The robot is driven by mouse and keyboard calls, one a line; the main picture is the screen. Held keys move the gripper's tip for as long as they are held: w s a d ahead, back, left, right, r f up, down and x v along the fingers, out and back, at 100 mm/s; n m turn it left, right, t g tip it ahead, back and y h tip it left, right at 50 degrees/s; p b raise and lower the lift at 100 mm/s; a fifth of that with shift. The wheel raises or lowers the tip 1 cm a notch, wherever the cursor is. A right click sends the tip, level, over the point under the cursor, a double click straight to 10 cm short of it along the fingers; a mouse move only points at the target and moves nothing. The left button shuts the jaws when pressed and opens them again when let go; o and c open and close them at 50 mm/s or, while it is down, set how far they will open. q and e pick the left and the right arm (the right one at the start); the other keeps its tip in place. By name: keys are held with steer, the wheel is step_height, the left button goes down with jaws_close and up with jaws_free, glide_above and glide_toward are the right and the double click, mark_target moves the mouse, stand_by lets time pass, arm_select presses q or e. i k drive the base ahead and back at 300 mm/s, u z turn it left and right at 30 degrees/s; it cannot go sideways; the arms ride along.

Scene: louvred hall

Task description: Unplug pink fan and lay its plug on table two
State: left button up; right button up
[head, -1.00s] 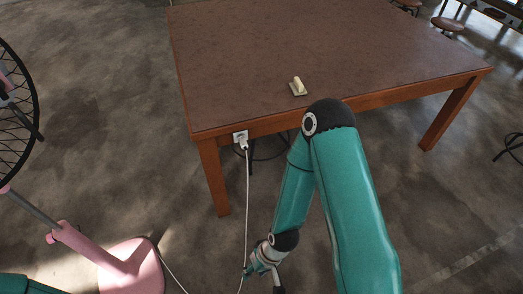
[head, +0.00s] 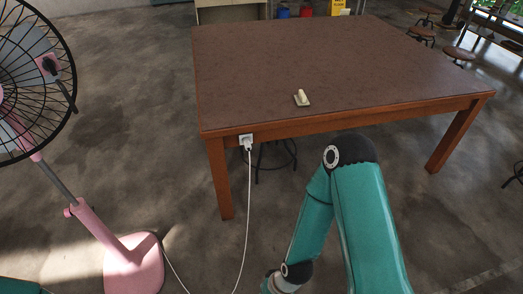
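The pink fan (head: 133,262) stands on the floor at the left, its round black cage partly cut off by the picture edge. Its white plug (head: 248,146) sits in a white socket (head: 245,138) on the front apron of the brown table (head: 320,60), near the left front leg. A white cord (head: 247,210) hangs from the plug to the floor and curves toward the fan base. My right arm reaches in from the bottom right, but its gripper is below the picture. My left gripper is not in view.
A small pale object on a flat base (head: 301,98) stands near the table's front edge. Stools (head: 420,33) stand at the back right. A yellow sign (head: 338,7) and bins stand behind the table. Most of the tabletop is bare.

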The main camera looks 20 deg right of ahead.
mark_target(238, 110)
steer(key=u, duration=0.15)
steer(key=i, duration=0.9)
steer(key=z, duration=0.05)
